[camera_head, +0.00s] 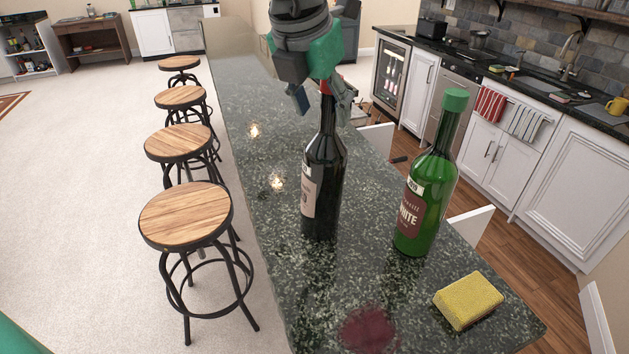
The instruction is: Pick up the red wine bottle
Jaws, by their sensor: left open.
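The red wine bottle (321,190) is dark glass with a red top and a pale label. It stands upright on the dark speckled counter (240,90). My left gripper (322,102) is over it, pointing down, with its fingers apart on either side of the bottle's neck in the picture. Part of the red cap shows between the fingers, and its upper end is hidden by the gripper. I cannot tell whether a finger touches the neck. My right gripper is not in view.
A green bottle (430,185) with a green cap stands close to the right. A yellow sponge (468,301) and a dark red stain (367,329) are at the counter's near end. Several stools (185,216) line the left side.

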